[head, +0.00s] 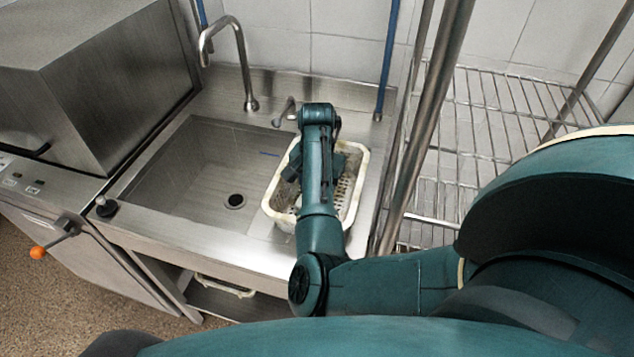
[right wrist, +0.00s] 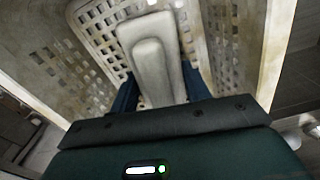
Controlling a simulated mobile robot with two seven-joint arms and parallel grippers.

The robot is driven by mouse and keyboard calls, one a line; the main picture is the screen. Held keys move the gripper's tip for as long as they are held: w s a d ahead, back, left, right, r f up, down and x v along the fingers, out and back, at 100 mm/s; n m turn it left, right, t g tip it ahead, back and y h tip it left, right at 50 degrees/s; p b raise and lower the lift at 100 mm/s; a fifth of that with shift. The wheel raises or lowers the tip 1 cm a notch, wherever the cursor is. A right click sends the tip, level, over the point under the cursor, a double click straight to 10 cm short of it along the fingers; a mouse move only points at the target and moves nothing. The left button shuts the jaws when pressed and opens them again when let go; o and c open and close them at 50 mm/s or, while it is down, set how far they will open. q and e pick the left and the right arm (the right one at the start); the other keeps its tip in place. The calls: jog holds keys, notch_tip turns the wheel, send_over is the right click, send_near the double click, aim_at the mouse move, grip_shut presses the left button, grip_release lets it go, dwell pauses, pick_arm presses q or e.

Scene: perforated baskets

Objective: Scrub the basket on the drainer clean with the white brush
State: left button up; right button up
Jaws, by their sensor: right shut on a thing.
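The cream perforated basket (head: 356,182) stands on the drainer at the right of the sink, with brownish stains on its walls. In the right wrist view the basket's wall (right wrist: 222,45) and square holes surround my gripper. My right gripper (right wrist: 158,88) is shut on the white brush (right wrist: 153,55), with one dark blue finger on each side of it. The brush is inside or just over the basket; whether it touches the basket is unclear. In the head view my right arm hides the brush and the basket's middle. My left gripper is out of view.
The empty sink bowl (head: 200,165) with its drain lies left of the basket, under a curved tap (head: 240,60). A steel machine (head: 95,80) stands at left. A post (head: 425,130) and wire rack (head: 500,120) are at right. Another basket (head: 225,285) shows below the counter.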

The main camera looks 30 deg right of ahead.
jog(key=shift+s+a, duration=0.85)
jog(key=shift+a, duration=0.1)
jog(key=shift+w+d+r, duration=0.1)
jog(key=shift+w+d, duration=0.25)
jog(key=shift+d, duration=0.25)
jog(key=shift+w+d, duration=0.3)
jog(key=shift+d, duration=0.25)
jog(key=shift+w+d, duration=0.3)
jog(key=shift+d, duration=0.05)
jog(key=shift+w+d, duration=0.5)
jog(key=shift+d, duration=0.1)
jog(key=shift+s+a+f, duration=0.2)
jog(key=shift+s+a, duration=0.65)
jog(key=shift+s, duration=0.3)
jog(key=shift+s+a+r, duration=0.1)
jog(key=shift+s+a, duration=0.65)
jog(key=shift+a, duration=0.15)
jog(key=shift+w+d, duration=0.35)
jog(key=shift+d, duration=0.3)
jog(key=shift+w+d, duration=0.35)
jog(key=shift+d, duration=0.25)
jog(key=shift+w+d, duration=0.7)
jog(key=shift+d, duration=0.2)
